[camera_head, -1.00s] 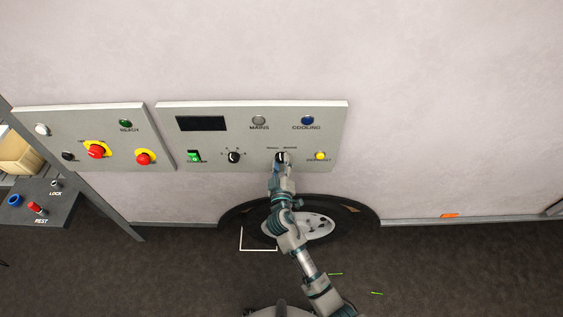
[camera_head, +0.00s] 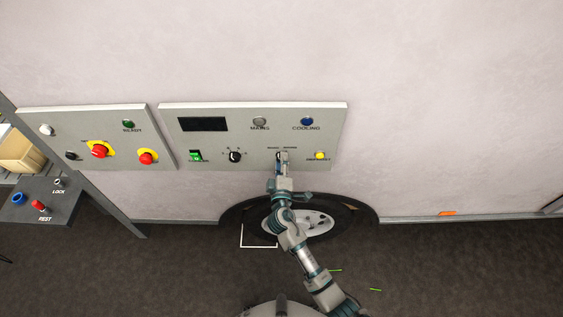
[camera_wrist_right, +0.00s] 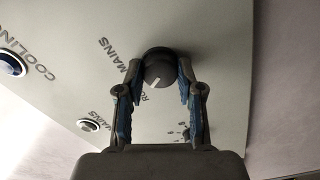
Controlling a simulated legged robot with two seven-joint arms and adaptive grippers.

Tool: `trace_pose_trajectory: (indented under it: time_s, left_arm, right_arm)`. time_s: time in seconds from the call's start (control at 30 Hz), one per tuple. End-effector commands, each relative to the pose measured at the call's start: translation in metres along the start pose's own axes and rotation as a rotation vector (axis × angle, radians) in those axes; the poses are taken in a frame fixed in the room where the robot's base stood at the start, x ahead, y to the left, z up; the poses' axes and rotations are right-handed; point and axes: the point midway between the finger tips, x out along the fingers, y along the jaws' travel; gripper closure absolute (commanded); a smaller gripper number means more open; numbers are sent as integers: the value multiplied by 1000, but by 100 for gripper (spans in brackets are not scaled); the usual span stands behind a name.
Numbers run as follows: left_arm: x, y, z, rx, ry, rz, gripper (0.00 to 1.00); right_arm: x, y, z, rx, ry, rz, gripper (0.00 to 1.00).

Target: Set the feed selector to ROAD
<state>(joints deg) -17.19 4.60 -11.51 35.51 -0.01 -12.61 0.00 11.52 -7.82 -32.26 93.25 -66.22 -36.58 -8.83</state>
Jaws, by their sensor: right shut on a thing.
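The feed selector is a dark round knob (camera_wrist_right: 160,70) with a white pointer mark, on the grey panel (camera_head: 335,130). My right gripper (camera_wrist_right: 160,65) is shut on this knob, with one blue-padded finger on each side. In the right wrist view the pointer mark points to the lower left, toward the partly hidden label beginning "RO". The MAINS label (camera_wrist_right: 112,54) is further up on the left. In the head view my right gripper (camera_head: 282,158) is at the panel's lower right and covers most of the knob. My left gripper is not in view.
A yellow button (camera_head: 320,156) sits just right of the knob. Another black selector (camera_head: 235,157) and a lit green switch (camera_head: 196,156) are to its left. The left panel (camera_head: 120,120) has red knobs. A wheel (camera_head: 345,220) is below.

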Motion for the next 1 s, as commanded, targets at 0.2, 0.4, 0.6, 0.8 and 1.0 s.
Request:
trace_pose_trajectory:
  time_s: [0.2,0.4,0.6,0.8,1.0]
  left_arm:
    - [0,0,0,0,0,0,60]
    - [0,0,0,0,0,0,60]
    - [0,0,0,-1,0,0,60]
    - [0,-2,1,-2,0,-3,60]
    - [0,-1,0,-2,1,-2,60]
  right_arm:
    - [0,-2,1,-4,-1,-2,98]
    - [0,-2,1,-4,-1,-3,41]
    - [0,-1,1,-2,-1,-2,38]
    - [-6,-2,1,-2,-1,-2,38]
    - [-43,-3,1,0,-1,-5,38]
